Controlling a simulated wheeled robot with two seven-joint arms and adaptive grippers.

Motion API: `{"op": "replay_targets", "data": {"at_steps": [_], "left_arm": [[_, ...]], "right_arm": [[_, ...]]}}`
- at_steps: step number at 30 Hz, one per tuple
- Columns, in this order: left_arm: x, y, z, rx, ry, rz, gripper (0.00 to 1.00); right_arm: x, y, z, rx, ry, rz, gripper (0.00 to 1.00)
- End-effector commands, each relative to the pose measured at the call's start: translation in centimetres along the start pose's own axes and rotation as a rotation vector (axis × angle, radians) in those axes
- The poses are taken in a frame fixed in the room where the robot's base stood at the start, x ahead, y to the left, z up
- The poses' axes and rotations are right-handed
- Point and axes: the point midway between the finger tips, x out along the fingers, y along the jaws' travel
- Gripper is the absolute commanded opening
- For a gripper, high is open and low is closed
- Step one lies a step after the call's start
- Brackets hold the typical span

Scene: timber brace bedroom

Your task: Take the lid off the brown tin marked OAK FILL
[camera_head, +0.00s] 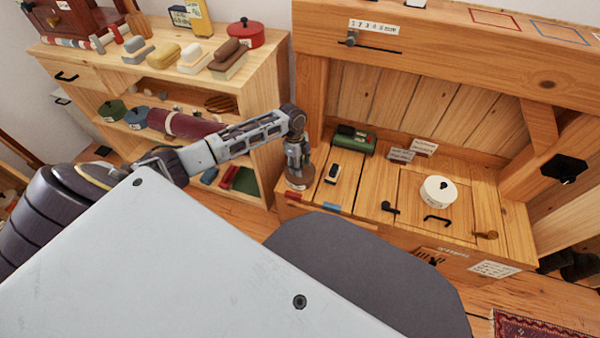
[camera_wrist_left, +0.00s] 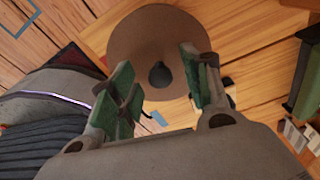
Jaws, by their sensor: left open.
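The brown tin (camera_head: 298,184) stands on the left part of the wooden bench top, mostly hidden under my left gripper (camera_head: 298,166). Its marking is too small to read. In the left wrist view its round brown lid (camera_wrist_left: 142,30) is seen from above, with a dark knob (camera_wrist_left: 160,75) at the centre. My left gripper (camera_wrist_left: 158,68) is open. Its green-padded fingers stand on either side of the knob in the picture, with a visible gap to it. I cannot tell how high the fingertips are above the lid. My right gripper is not in view.
On the bench top (camera_head: 345,195), a green box (camera_head: 355,138), a small black-and-white object (camera_head: 332,174) and a white lidded tin (camera_head: 439,192) stand to the right. A shelf unit (camera_head: 262,90) with several tins and brushes is at left. A wooden upright (camera_head: 310,95) rises behind the gripper.

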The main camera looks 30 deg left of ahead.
Motion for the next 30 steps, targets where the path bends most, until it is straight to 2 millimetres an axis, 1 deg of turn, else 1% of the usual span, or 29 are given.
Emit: {"op": "replay_targets", "data": {"at_steps": [3,17,20,28,29,30], "left_arm": [[0.45,0.00,0.00,0.000,0.000,0.000,0.48],[0.43,0.00,0.01,0.000,0.000,0.000,0.48],[0.43,0.00,0.01,0.000,0.000,0.000,0.38],[0.43,0.00,0.01,0.000,0.000,0.000,0.03],[0.42,0.00,0.02,-0.001,0.000,0.000,0.00],[0.42,-0.01,0.02,-0.001,0.000,0.000,0.00]], "right_arm": [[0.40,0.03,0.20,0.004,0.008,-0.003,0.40],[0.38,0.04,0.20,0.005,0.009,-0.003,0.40],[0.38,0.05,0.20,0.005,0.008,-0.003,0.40],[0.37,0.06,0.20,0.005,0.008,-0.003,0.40],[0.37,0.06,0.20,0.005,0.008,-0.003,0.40],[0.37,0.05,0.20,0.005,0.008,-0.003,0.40]]}}
